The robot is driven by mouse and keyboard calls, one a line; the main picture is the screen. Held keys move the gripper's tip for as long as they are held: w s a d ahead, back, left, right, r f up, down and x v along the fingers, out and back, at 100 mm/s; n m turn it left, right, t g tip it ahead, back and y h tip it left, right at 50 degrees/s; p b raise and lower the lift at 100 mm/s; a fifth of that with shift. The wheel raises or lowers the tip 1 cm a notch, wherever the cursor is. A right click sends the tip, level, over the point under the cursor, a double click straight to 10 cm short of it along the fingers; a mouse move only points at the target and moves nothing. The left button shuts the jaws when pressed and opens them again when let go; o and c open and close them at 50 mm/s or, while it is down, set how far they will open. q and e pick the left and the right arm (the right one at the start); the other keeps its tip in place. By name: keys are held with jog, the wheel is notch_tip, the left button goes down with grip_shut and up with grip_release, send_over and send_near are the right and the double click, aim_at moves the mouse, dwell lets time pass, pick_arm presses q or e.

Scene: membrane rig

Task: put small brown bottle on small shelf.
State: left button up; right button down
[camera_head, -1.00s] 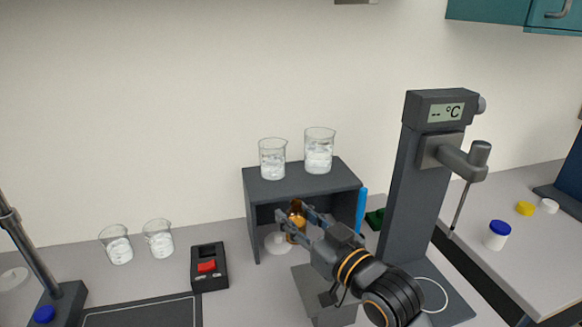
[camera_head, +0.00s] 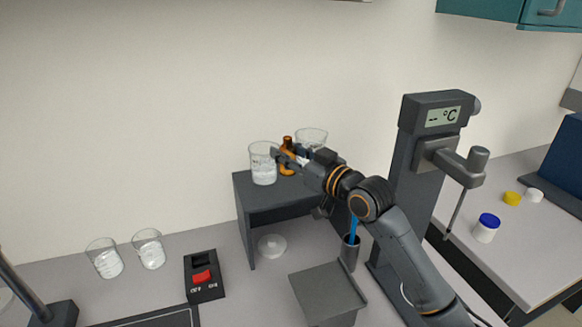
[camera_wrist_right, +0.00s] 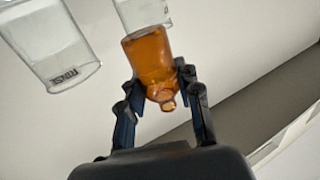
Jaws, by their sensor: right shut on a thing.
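The small brown bottle (camera_head: 287,158) is upright at the top of the small shelf (camera_head: 282,205), between two glass beakers. It also shows in the right wrist view (camera_wrist_right: 151,58), amber and with its neck between the fingers. My right gripper (camera_head: 291,157) is shut on the bottle, and its fingers also show in the wrist view (camera_wrist_right: 158,80). I cannot tell whether the bottle's base touches the shelf top. The shelf is a dark grey box with an open front. My left gripper is not in view.
One beaker (camera_head: 264,164) stands left of the bottle, and another (camera_head: 311,138) stands close behind on its right. A white dish (camera_head: 271,245) lies inside the shelf. The tall thermometer stand (camera_head: 408,165) is right of the shelf.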

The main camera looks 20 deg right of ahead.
jog(key=w+f, duration=0.1)
jog(key=f, duration=0.1)
jog(key=w+d+f, duration=0.1)
jog(key=shift+w+d+f, duration=0.2)
jog(key=shift+w+f, duration=0.1)
jog(key=shift+f, duration=0.05)
jog(key=f+p, duration=0.1)
jog(key=f, duration=0.2)
jog(key=shift+w+d+f+p, duration=0.1)
jog(key=shift+w+f+p, duration=0.1)
jog(key=shift+p, duration=0.2)
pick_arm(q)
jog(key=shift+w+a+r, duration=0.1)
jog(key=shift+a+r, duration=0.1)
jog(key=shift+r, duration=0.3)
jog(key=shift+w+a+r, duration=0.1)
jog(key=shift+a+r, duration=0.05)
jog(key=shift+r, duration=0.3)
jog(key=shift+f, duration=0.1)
pick_arm(e)
jog(key=shift+f, duration=0.1)
jog(key=c, duration=0.9)
grip_release()
jog(key=shift+c, duration=0.2)
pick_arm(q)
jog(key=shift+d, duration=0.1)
pick_arm(e)
jog(key=shift+s, duration=0.15)
